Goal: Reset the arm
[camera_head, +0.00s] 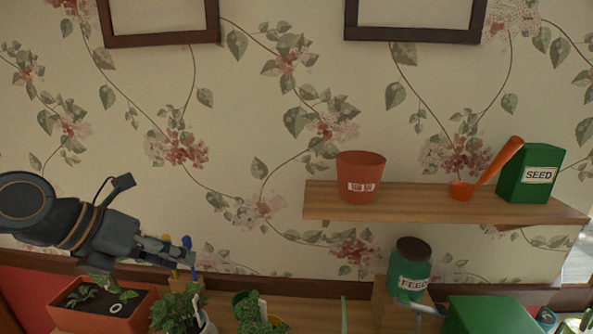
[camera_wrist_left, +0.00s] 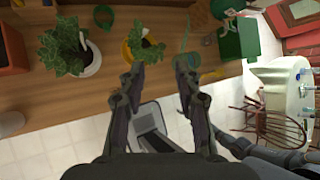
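My left arm reaches in from the left in the head view. Its gripper (camera_head: 182,257) hangs above the left part of the bench, near the potted plants. In the left wrist view the two fingers (camera_wrist_left: 158,75) are spread apart with nothing between them, so it is open and empty. A dark grey part of my right arm (camera_wrist_left: 270,152) shows at the lower right of the left wrist view. Its fingers cannot be made out.
A terracotta planter (camera_head: 108,310) and a leafy plant (camera_head: 176,307) stand below my left gripper. A green feed jar (camera_head: 409,268) stands farther right. The wall shelf (camera_head: 420,205) holds an orange pot (camera_head: 358,178), an orange scoop (camera_head: 488,175) and a green seed box (camera_head: 530,173).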

